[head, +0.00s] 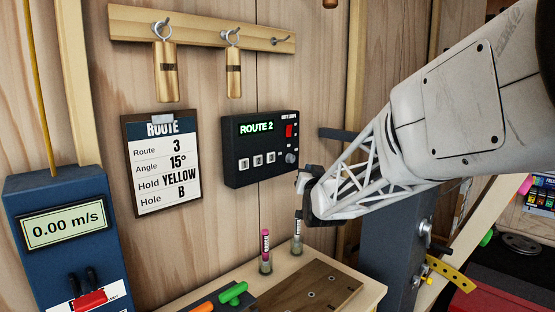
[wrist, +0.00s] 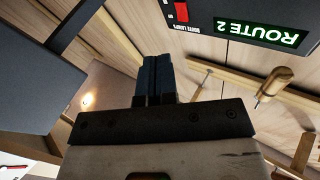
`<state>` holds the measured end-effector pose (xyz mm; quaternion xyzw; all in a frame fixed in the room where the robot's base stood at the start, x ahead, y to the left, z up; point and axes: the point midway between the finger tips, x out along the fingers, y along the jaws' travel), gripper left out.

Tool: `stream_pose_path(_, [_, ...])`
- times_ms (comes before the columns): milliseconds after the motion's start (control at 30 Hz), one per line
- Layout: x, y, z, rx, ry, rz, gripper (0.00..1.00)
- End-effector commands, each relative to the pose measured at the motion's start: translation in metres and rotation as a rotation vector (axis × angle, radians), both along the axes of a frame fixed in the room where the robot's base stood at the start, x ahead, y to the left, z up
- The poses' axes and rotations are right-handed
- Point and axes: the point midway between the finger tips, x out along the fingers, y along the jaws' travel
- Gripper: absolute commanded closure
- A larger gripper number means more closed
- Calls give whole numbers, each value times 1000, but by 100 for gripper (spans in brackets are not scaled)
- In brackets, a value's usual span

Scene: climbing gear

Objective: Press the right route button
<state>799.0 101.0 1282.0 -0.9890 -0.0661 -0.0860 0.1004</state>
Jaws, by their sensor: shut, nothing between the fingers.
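A black route panel (head: 261,148) hangs on the wooden wall in the head view. Its green display reads ROUTE 2. Below the display is a row of several pale buttons (head: 257,160), with a red switch and a grey knob at the right. The panel also shows upside down at the top of the wrist view (wrist: 250,20). A route card (head: 163,163) left of the panel reads Route 3, Angle 15°, Hold YELLOW, Hole B. My gripper (head: 304,172) is shut and empty, just right of the panel's lower right corner, and appears apart from the buttons. In the wrist view its fingers (wrist: 155,78) are together.
Two wooden pieces hang from a hook rail (head: 205,29) above. A blue meter box (head: 65,235) reading 0.00 m/s stands left. Below, a bench (head: 369,293) holds pink and grey marker-like items and a wooden board. A dark post stands right, behind my arm.

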Motion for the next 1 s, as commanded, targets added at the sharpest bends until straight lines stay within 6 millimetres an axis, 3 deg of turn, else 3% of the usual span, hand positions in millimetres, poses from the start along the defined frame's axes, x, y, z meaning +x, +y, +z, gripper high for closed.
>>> stream_pose_path(200, [28, 16, 3, 40, -160, 14, 100])
stream_pose_path(400, [41, 25, 5, 65, -263, 24, 100])
stream_pose_path(1000, [46, 29, 5, 76, -306, 27, 100])
